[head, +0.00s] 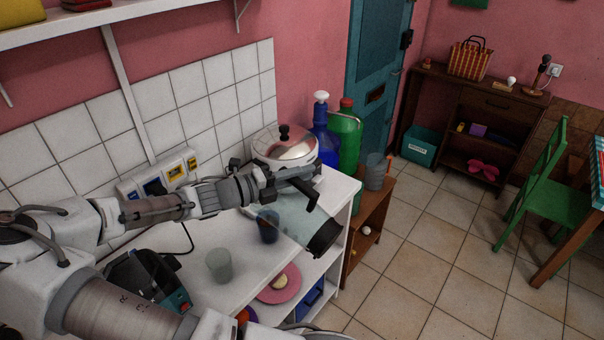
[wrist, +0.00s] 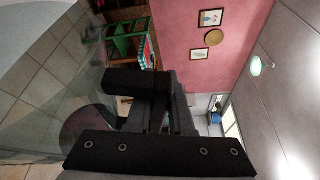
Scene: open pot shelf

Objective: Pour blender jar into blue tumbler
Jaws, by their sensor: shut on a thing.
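The blender jar (head: 296,219) is clear, with a dark collar (head: 325,238) at its lower right end. It is held tilted, nearly on its side, above the front edge of the white counter. My gripper (head: 303,187) is shut on the jar from above. In the wrist view the gripper's black fingers (wrist: 138,84) are close to the jar's clear wall (wrist: 85,85). The blue tumbler (head: 268,227) is upright on the counter, just left of the jar and partly overlapped by it. I cannot tell what is in the jar or the tumbler.
A lidded pot (head: 284,150), a blue bottle (head: 323,140) and a green bottle (head: 345,140) stand behind. A dark appliance (head: 146,280) is at the left. Open floor lies right.

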